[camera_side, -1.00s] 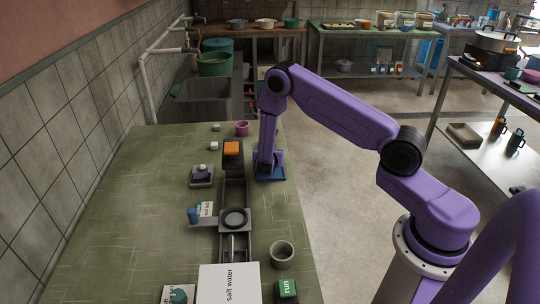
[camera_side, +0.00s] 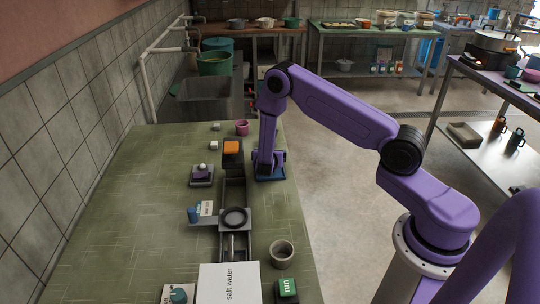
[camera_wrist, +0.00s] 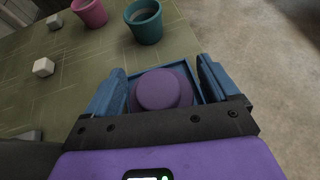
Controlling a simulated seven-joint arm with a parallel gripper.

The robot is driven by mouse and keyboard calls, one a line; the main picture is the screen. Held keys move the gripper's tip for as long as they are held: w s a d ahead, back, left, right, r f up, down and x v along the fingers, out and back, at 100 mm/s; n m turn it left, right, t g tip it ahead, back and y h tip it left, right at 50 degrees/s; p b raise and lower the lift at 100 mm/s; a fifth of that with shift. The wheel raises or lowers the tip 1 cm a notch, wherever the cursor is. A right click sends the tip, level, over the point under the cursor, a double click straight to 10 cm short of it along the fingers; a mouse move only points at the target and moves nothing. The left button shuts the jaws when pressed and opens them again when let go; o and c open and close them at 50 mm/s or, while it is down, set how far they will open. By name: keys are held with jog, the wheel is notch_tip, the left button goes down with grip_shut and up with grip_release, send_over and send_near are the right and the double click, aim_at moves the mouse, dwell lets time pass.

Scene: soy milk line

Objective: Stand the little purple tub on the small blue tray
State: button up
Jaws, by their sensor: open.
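The little purple tub (camera_wrist: 164,90) is round, with a narrower raised top. In the wrist view it is inside the rim of the small blue tray (camera_wrist: 188,68). My gripper (camera_wrist: 163,68) is open, with one blue finger on each side of the tub. Gaps show between the fingers and the tub's upper part; its lower near side is hidden by my gripper body. In the side view the tray (camera_side: 272,178) lies at the counter's right edge under my gripper (camera_side: 268,168), and the tub cannot be made out.
A teal cup (camera_wrist: 144,22) stands just beyond the tray, with a pink cup (camera_side: 242,128) beyond it. A dark block with an orange top (camera_side: 232,148) stands left of my gripper. White cubes (camera_wrist: 43,67) lie farther left. The counter's left side (camera_side: 130,200) is clear.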

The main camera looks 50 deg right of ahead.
jog(key=s+a+r+m+g, duration=0.1)
jog(key=s+a+r+m, duration=0.2)
jog(key=s+a+r, duration=0.75)
jog(key=s+a+r+m+g+y, duration=0.2)
jog(key=s+a+r+m+y, duration=0.1)
jog(key=s, duration=0.6)
jog(key=s+a+r+m+g+y, duration=0.2)
jog(key=s+a+r+m+y, duration=0.1)
jog(key=s, duration=0.7)
jog(key=s+a+r+m+g+y, duration=0.2)
jog(key=s+a+r+m+y, duration=0.1)
jog(key=s, duration=0.6)
notch_tip(320, 180, up, 2)
jog(key=shift+s+a+r+y, duration=0.2)
jog(key=shift+s+y, duration=0.15)
jog(key=shift+y, duration=0.55)
